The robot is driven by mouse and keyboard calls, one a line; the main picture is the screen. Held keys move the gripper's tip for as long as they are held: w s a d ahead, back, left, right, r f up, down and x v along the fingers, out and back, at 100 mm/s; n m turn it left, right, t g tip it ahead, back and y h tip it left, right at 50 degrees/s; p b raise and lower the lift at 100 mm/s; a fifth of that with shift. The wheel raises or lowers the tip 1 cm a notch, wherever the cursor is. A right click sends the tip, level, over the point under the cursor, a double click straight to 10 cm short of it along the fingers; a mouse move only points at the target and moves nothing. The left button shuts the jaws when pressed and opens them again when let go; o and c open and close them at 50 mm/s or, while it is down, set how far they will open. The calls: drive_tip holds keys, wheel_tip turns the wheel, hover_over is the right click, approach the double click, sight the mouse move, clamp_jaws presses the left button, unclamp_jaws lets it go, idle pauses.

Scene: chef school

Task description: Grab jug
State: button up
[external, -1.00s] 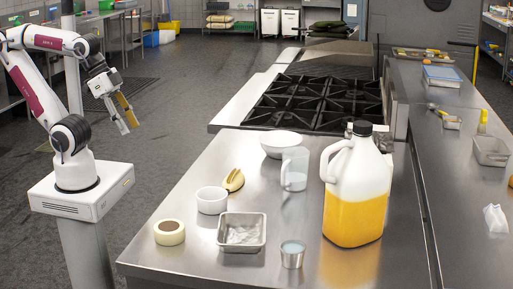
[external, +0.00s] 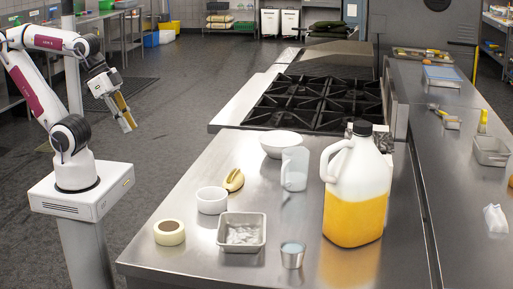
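A large jug (external: 356,190) with a white upper part, a dark cap and yellow-orange liquid stands upright on the steel counter, its handle on the left. A clear measuring jug (external: 295,169) with a handle stands behind it to the left. My gripper (external: 130,122) hangs in the air left of the counter, pointing down and to the right, well apart from both jugs. Its fingers lie together, and nothing shows between them.
On the counter (external: 190,268) are a white bowl (external: 281,144), a white cup (external: 211,201), bananas (external: 234,181), a tape roll (external: 169,233), a metal tray (external: 241,233) and a small metal cup (external: 292,255). A black-grated stove (external: 318,102) lies behind.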

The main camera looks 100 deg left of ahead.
drive_tip(key=w+d+t+h, duration=0.1)
drive_tip(key=w+d+t, duration=0.1)
drive_tip(key=w, duration=1)
drive_tip(key=w+d+t, duration=0.2)
drive_tip(key=w+d, duration=0.1)
drive_tip(key=w, duration=1)
drive_tip(key=w+a+f+n+t+y, duration=0.1)
drive_tip(key=w+a+f+y, duration=0.1)
drive_tip(key=w+f, duration=0.2)
drive_tip(key=w+a+f+n+t+y, duration=0.2)
drive_tip(key=w+f, duration=0.3)
drive_tip(key=w, duration=0.6)
drive_tip(key=shift+w+a+f+t+y, duration=0.15)
drive_tip(key=shift+a+f+t+y, duration=0.05)
drive_tip(key=shift+a+t+y, duration=0.1)
drive_tip(key=shift+x, duration=1.25)
drive_tip(key=shift+w, duration=0.15)
